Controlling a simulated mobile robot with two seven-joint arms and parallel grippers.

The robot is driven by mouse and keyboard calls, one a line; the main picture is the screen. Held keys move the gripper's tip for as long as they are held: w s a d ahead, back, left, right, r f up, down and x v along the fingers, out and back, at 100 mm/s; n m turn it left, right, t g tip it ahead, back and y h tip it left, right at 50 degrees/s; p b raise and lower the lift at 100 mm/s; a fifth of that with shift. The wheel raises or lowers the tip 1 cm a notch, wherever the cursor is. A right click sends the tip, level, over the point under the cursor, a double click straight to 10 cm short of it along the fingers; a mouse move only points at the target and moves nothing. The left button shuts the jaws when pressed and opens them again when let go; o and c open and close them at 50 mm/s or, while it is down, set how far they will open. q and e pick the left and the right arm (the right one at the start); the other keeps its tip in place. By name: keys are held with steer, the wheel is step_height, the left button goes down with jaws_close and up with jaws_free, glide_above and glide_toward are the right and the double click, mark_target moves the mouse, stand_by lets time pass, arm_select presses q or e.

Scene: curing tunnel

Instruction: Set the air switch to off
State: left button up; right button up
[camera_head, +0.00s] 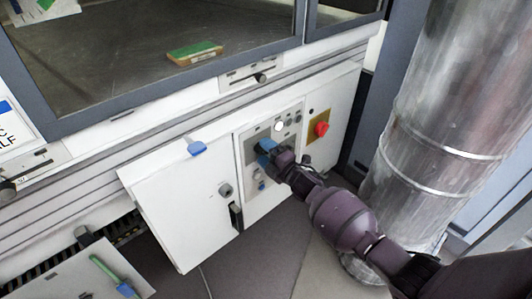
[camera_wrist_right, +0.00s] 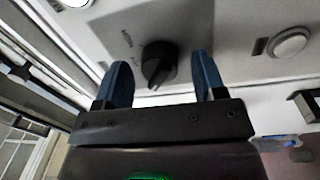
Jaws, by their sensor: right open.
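The air switch appears to be the black rotary knob (camera_wrist_right: 159,64) on a grey plate in the right wrist view. Its pointer ridge is tilted, and the small lettering beside it is too blurred to read fully. My right gripper (camera_wrist_right: 160,80) is open, with one blue finger on each side of the knob and a visible gap to both. In the head view the right gripper (camera_head: 268,148) is at the control panel (camera_head: 250,150) and hides the knob. My left gripper is not in view.
A red emergency-type button on a yellow plate (camera_head: 321,129) sits right of the panel. A round white button (camera_wrist_right: 289,42) is beside the knob. A large metal duct (camera_head: 440,110) stands close to my right arm. A green-topped block (camera_head: 195,52) lies behind the window.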

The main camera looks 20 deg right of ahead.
steer(key=shift+s+d, duration=0.2)
steer(key=shift+s, duration=0.3)
arm_select(q)
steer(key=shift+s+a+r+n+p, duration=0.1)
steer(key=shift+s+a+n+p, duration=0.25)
steer(key=shift+p, duration=0.7)
arm_select(e)
steer(key=v, duration=0.9)
steer(key=shift+s, duration=0.35)
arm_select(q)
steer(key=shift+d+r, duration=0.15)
arm_select(e)
steer(key=shift+s+d, duration=0.1)
arm_select(q)
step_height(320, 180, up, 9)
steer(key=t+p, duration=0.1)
steer(key=p, duration=1)
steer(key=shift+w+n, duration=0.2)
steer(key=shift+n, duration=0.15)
arm_select(e)
steer(key=s+r+m+g+h, duration=0.2)
steer(key=s+m, duration=0.8)
steer(key=s, duration=0.9)
steer(key=s+r+m+g+h, duration=0.2)
steer(key=s+m, duration=0.7)
steer(key=s, duration=1)
steer(key=g+h, duration=0.2)
steer(key=shift+m+h, duration=0.3)
steer(key=shift+m, duration=0.1)
